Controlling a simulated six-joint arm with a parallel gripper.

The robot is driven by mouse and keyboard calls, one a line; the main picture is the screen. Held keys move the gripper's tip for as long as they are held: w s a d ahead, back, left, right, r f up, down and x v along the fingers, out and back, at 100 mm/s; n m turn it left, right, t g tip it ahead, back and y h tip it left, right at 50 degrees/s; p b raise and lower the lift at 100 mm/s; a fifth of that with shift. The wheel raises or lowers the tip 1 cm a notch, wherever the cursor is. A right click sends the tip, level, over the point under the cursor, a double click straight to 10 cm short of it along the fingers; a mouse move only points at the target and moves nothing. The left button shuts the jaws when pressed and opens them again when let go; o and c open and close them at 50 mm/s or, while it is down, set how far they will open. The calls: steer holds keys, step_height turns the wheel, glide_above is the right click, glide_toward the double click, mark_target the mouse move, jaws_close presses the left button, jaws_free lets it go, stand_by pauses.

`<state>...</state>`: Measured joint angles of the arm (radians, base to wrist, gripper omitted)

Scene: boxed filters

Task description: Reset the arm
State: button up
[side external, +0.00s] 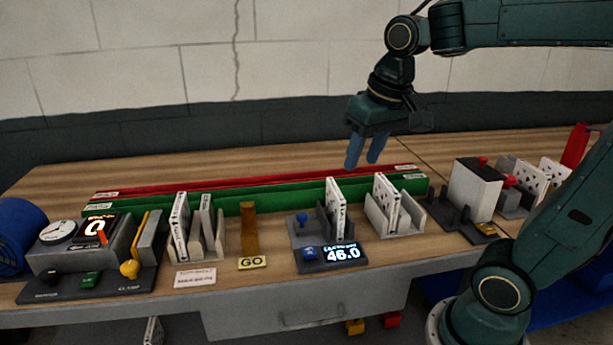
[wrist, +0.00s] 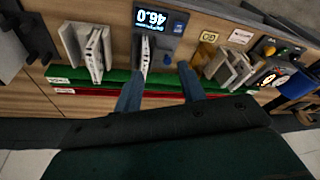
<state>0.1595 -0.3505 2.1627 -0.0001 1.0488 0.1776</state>
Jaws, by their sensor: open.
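My gripper (side external: 366,158) hangs above the back of the bench, behind the green and red rails, with its two blue fingers pointing down. The fingers are apart and nothing is between them. In the wrist view my gripper (wrist: 160,88) shows its fingers spread over the rails, with a white boxed filter (wrist: 145,55) in the display stand beyond them. The same upright filter (side external: 336,207) stands in the holder behind the display (side external: 343,254), which reads 46.0. My gripper touches nothing that I can see.
A grey holder (side external: 376,222) with filters stands right of the display. Another filter holder (side external: 219,243) is left of the GO sign (side external: 252,263). A dial station (side external: 60,256) is at far left. A white box (side external: 474,190) stands at right. The green rail (side external: 270,197) runs behind the holders.

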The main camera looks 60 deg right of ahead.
steer(key=s+a+f+n+t, duration=0.2)
steer(key=s+a+n, duration=0.1)
steer(key=s, duration=0.4)
steer(key=shift+s+a+f+y, duration=0.25)
steer(key=shift+s+a+y, duration=0.1)
steer(key=shift+a, duration=0.1)
steer(key=shift+s+a+f+n, duration=0.15)
steer(key=shift+s+f+n, duration=0.15)
steer(key=shift+s+n, duration=0.15)
steer(key=shift+w, duration=0.15)
steer(key=m+g, duration=0.5)
steer(key=m, duration=0.4)
glide_above(335, 189)
steer(key=shift+f, duration=0.65)
steer(key=shift+f, duration=4.3)
steer(key=shift+f, duration=0.1)
